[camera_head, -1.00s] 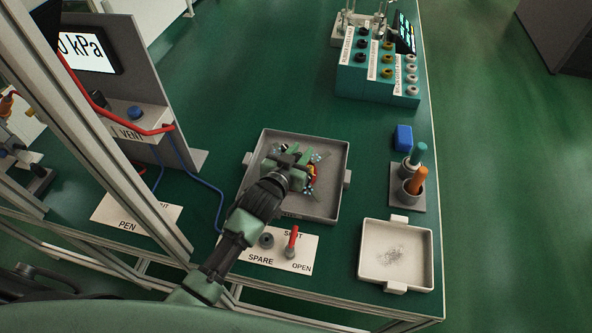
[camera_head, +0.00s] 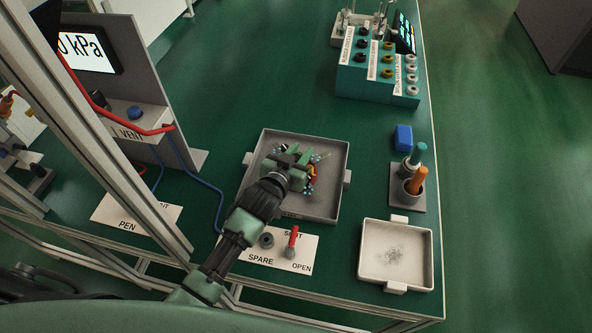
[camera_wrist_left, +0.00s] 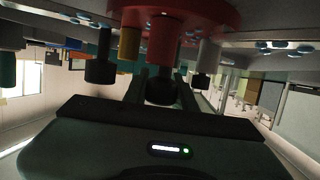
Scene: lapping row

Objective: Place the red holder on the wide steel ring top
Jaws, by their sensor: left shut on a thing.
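My left gripper (camera_head: 291,165) is over the square grey tray and shut on the red holder (camera_head: 312,174), which is mostly hidden under it. In the left wrist view the red holder (camera_wrist_left: 195,17) is a red disc with black, yellow, red and pale pegs. The gripper fingers (camera_wrist_left: 162,90) close around its middle stem. A grey metal surface with bluish studs (camera_wrist_left: 285,48) shows beside the disc; it may be the steel ring top, but I cannot tell whether the holder touches it. My right gripper is not in view.
The grey tray (camera_head: 333,195) surrounds the gripper area. A pale tray (camera_head: 369,259) stands at the front right. A card with a red-handled valve (camera_head: 292,240) lies in front. A cup stand with orange and teal handles (camera_head: 407,200) is right. A teal rack (camera_head: 347,82) stands behind.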

